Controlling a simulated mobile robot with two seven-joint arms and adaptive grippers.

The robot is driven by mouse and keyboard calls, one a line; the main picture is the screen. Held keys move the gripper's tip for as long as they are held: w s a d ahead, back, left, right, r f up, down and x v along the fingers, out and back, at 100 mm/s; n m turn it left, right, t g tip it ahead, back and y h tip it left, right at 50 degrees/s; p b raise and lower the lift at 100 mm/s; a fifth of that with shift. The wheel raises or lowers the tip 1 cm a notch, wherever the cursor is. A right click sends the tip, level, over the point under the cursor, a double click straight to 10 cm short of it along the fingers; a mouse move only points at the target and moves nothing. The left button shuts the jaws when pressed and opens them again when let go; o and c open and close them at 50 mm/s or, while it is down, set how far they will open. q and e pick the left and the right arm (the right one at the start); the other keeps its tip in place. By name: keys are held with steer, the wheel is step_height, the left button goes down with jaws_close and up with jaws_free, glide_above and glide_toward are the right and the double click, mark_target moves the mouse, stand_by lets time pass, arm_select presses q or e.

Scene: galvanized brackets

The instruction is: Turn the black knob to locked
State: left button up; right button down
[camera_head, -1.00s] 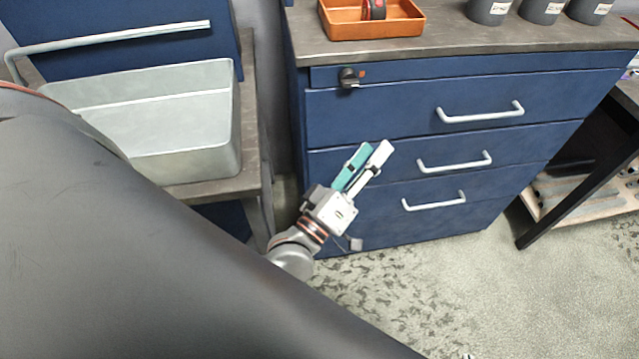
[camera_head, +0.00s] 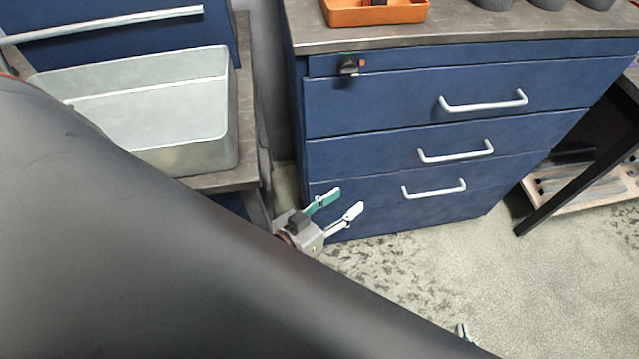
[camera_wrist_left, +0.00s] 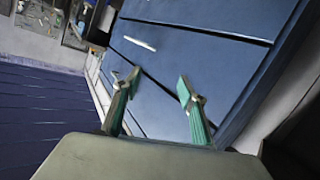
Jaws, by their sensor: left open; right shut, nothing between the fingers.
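The black knob (camera_head: 348,66) sits at the upper left of the blue drawer cabinet (camera_head: 400,125), on the narrow strip above the top drawer, with a small orange-red mark beside it on the right. My left gripper (camera_head: 348,201) is open and empty, well below the knob, in front of the lowest drawer. In the left wrist view its green-padded fingers (camera_wrist_left: 157,90) stand apart before the blue cabinet front (camera_wrist_left: 165,75); I cannot make out the knob there. Only a fingertip of my right gripper (camera_head: 463,331) shows at the bottom of the head view, away from the cabinet.
Light bar handles (camera_head: 484,103) stick out from the drawers. An orange tray (camera_head: 376,14) and grey cups stand on the cabinet top. A grey bin (camera_head: 150,110) is on a stand at the left. A dark table leg (camera_head: 575,185) is at the right. My arm covers the lower left.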

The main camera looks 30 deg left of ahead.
arm_select(q)
steer(key=s+a+f+m+g+y, duration=0.1)
steer(key=s+a+f+m+g, duration=0.1)
steer(key=f, duration=0.4)
steer(key=shift+s+a+f+g, duration=0.35)
steer(key=shift+s+a, duration=0.25)
steer(key=shift+s, duration=0.45)
arm_select(e)
steer(key=shift+w+a+r, duration=0.15)
steer(key=shift+w+a, duration=0.3)
steer(key=shift+w, duration=0.35)
arm_select(q)
steer(key=shift+m+g+y, duration=0.6)
steer(key=shift+m+g, duration=0.05)
steer(key=shift+m, duration=0.05)
steer(key=s+f, duration=0.1)
steer(key=s+a+f, duration=0.2)
steer(key=shift+s+f, duration=0.3)
steer(key=shift+f, duration=0.1)
arm_select(e)
steer(key=shift+t+y, duration=0.3)
steer(key=shift+y, duration=0.1)
steer(key=a+r, duration=0.1)
steer(key=w+a+r, duration=0.1)
steer(key=r, duration=0.1)
steer(key=shift+w+a, duration=0.1)
steer(key=shift+a, duration=0.05)
